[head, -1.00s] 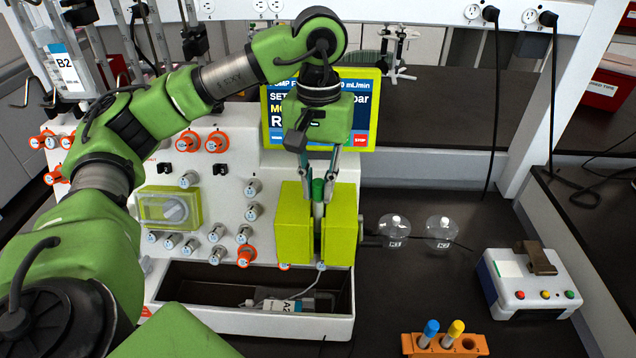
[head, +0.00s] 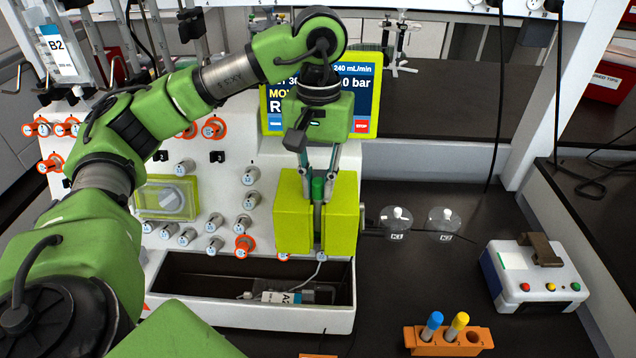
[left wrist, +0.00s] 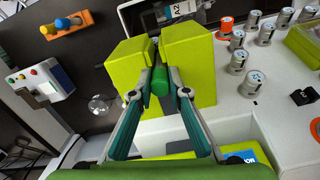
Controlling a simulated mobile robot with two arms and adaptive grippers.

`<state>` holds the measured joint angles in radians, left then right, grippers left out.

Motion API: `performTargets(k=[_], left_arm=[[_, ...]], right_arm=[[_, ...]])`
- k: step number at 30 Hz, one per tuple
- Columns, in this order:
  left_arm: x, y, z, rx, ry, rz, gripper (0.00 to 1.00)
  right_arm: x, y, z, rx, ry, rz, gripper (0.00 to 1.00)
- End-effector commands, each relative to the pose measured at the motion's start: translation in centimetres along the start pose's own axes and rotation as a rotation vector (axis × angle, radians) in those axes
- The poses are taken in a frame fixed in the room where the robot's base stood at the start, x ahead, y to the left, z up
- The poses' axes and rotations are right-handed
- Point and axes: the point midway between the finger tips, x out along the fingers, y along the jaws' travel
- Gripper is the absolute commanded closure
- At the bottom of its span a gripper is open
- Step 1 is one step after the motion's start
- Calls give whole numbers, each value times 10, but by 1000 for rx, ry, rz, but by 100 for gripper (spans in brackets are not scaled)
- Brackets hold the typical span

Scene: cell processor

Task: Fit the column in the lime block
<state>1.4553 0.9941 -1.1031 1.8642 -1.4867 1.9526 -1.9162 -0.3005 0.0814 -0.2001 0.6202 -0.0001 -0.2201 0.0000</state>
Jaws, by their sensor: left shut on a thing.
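The lime block (head: 293,222) is on the front of the white machine, with a vertical slot between its two halves. It also shows in the left wrist view (left wrist: 190,72). The column, with a green cap (head: 318,188), stands roughly upright at the slot; its lower part shows grey between the halves. In the left wrist view the green column end (left wrist: 160,82) is between the fingers, in line with the slot. My left gripper (head: 319,196) is shut on the column from above. I cannot tell whether the column is seated. My right gripper is not in view.
A white trough (head: 245,315) with a labelled bottle lies below the block. Two round flasks (head: 397,222) are to its right. An orange rack (head: 412,341) with blue- and yellow-capped tubes and a white button box (head: 535,283) stand on the dark bench. A screen (head: 371,85) is behind my gripper.

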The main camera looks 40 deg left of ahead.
Motion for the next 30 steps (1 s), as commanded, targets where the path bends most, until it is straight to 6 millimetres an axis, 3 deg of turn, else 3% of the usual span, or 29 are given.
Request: performTargets(k=[4,5,6,7,19,30], left_arm=[[1,0,0,0,0,0,100],[1,0,0,0,0,0,79],[1,0,0,0,0,0,68],[1,0,0,0,0,0,64],[-3,0,0,-1,1,0,64],[-54,0,-1,0,4,1,64]], right_arm=[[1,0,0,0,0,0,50],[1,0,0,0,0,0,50],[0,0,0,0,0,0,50],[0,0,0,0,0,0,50],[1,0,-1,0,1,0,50],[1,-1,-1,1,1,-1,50]])
